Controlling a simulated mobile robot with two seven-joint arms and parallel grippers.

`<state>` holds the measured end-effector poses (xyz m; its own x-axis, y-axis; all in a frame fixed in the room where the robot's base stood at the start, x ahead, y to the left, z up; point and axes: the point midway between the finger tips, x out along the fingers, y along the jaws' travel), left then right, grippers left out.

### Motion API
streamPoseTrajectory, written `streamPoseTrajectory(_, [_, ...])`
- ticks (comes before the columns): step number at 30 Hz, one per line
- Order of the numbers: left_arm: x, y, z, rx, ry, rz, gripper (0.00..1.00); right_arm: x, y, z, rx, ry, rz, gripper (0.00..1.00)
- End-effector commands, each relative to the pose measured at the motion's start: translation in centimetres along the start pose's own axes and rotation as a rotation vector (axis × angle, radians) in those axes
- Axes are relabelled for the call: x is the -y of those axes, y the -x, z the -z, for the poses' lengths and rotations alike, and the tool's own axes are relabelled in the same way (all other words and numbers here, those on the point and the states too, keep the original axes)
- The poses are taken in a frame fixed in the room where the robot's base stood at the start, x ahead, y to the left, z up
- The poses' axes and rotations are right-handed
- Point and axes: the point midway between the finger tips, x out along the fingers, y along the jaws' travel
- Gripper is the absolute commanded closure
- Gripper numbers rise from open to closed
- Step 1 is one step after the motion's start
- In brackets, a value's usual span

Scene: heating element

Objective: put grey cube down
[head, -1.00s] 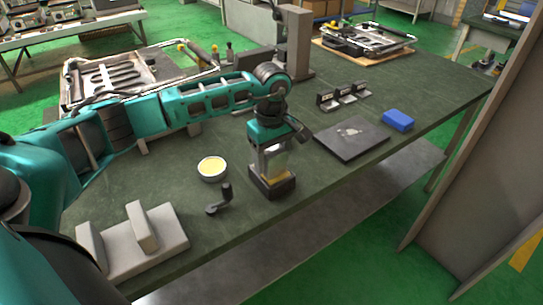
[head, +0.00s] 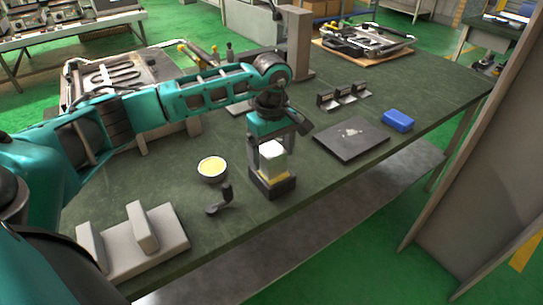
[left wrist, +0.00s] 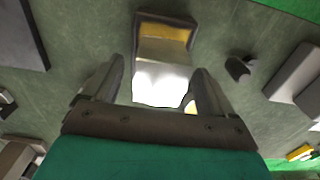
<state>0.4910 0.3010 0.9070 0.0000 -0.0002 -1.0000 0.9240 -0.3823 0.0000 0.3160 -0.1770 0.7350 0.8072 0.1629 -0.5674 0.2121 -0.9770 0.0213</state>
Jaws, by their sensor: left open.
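A pale grey-white cube (head: 271,149) sits on the yellow top of a dark square holder (head: 272,188) near the table's front edge. The cube is also bright in the left wrist view (left wrist: 160,84), with the dark holder (left wrist: 166,19) and its yellow face beyond it. My left gripper (head: 272,158) is open, with its fingers on either side of the cube. In the left wrist view the gripper (left wrist: 160,80) shows a spread finger on each side of it. I cannot tell whether either finger touches it. My right gripper is not in view.
A dark plate (head: 350,139), a blue block (head: 398,120) and a metal rack (head: 343,97) are right. A grey fixture (head: 132,240) stands front left.

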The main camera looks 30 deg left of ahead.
Motion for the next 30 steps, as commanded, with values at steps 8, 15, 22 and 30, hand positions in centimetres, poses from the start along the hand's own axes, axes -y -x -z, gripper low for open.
streamPoseTrajectory(8, [-0.1,6.3,0.1,-0.002,0.000,-0.005,0.14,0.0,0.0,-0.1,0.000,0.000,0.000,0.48])
streamPoseTrajectory(15, [0.0,9.6,0.0,-0.001,0.000,-0.001,0.14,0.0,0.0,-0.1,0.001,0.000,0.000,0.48])
streamPoseTrajectory(22, [-1.1,7.4,-4.9,0.176,0.009,-0.039,0.14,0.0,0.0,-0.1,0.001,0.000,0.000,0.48])
streamPoseTrajectory(30, [-2.9,4.7,-23.3,1.029,0.342,-0.058,0.14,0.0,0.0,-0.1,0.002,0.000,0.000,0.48])
